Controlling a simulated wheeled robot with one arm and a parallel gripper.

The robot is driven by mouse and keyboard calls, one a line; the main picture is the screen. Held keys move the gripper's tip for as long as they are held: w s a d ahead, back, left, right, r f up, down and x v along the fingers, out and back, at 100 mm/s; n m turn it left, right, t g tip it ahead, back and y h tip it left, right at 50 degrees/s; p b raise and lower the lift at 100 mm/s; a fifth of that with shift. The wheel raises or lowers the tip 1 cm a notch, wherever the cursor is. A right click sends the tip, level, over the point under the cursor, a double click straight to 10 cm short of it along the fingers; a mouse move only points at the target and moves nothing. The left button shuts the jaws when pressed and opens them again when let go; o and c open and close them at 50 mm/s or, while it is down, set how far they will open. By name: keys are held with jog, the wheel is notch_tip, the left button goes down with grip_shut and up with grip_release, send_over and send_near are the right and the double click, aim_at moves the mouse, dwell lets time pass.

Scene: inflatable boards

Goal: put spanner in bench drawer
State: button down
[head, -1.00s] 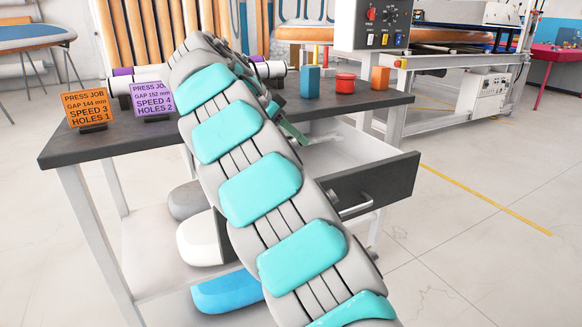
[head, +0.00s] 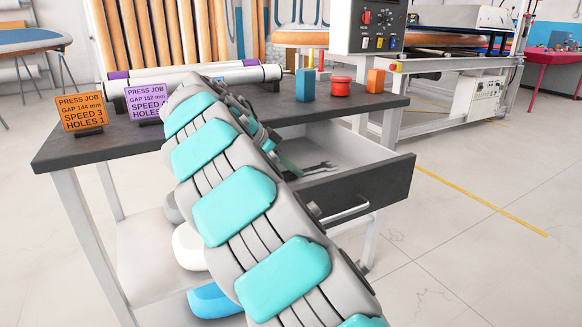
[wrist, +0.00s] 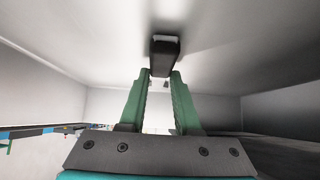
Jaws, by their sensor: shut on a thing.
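The grey spanner (head: 318,167) is inside the open bench drawer (head: 375,180), low over or on its pale floor; I cannot tell whether it touches. My gripper (head: 290,170), with green fingers, reaches down into the drawer at its left side, partly hidden by my arm. In the wrist view my gripper (wrist: 162,76) is shut on the spanner, whose dark end (wrist: 164,54) shows at the fingertips. The drawer's pale inner walls (wrist: 215,108) surround the fingers in that view.
The bench top (head: 80,150) carries an orange card (head: 82,112), a purple card (head: 145,102), a white roll (head: 240,75), a blue block (head: 305,85), a red tin (head: 340,86) and an orange block (head: 376,80). The floor right of the drawer is clear.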

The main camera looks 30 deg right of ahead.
jog(key=shift+f, duration=0.1)
jog(key=c, duration=1.1)
grip_release()
jog(key=shift+f, duration=0.1)
jog(key=o, duration=0.5)
jog(key=shift+r, duration=0.3)
jog(key=p+v, duration=0.1)
jog(key=v, duration=1.1)
jog(key=shift+f, duration=0.1)
